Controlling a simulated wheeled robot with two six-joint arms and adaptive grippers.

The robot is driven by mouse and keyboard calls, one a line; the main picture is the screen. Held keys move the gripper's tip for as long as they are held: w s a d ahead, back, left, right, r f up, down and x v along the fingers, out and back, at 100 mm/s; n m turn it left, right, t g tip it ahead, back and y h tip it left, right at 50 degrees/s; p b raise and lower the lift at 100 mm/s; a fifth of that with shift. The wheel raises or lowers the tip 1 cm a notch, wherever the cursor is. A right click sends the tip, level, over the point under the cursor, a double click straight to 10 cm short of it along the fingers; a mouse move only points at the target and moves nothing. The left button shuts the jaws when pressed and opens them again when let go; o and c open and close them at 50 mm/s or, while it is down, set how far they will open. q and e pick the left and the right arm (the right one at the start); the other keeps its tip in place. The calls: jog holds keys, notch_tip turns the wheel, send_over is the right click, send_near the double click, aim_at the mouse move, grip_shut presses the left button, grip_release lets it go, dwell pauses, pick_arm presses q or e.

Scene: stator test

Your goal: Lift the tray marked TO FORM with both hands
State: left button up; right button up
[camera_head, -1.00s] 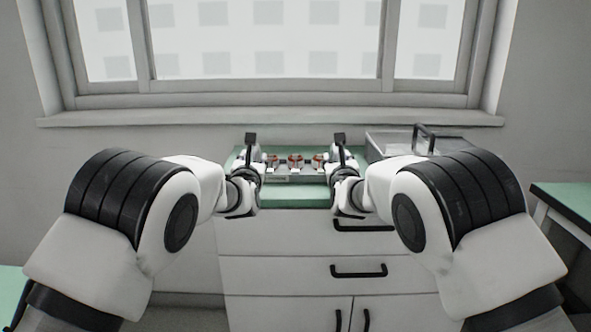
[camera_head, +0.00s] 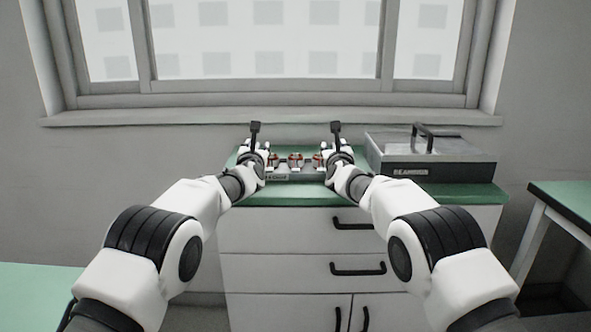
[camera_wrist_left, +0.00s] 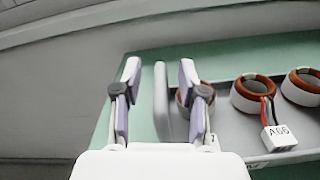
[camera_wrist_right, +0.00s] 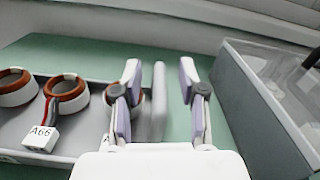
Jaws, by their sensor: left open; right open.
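The grey tray (camera_head: 300,178) lies on the green top of the cabinet and holds several stators with copper-brown rings. Its front label is too small to read in the head view. In the left wrist view a stator (camera_wrist_left: 254,93) carries a tag marked A66. My left gripper (camera_head: 254,150) is open at the tray's left end; in its wrist view the fingers stand on either side of the tray's raised end wall (camera_wrist_left: 161,100). My right gripper (camera_head: 337,150) is open at the right end, its fingers on either side of the other end wall (camera_wrist_right: 159,95). Contact with either wall cannot be told.
A grey box with a clear lid and black handle (camera_head: 430,155) stands on the cabinet right of the tray, close to my right gripper. The cabinet (camera_head: 290,240) has drawers with black handles. Green-topped tables stand at right (camera_head: 565,200) and lower left (camera_head: 35,290). A window is behind.

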pick_arm(q)
grip_shut()
pick_arm(e)
grip_shut()
pick_arm(q)
jog(key=shift+r, duration=0.1)
pick_arm(e)
jog(key=shift+r, duration=0.1)
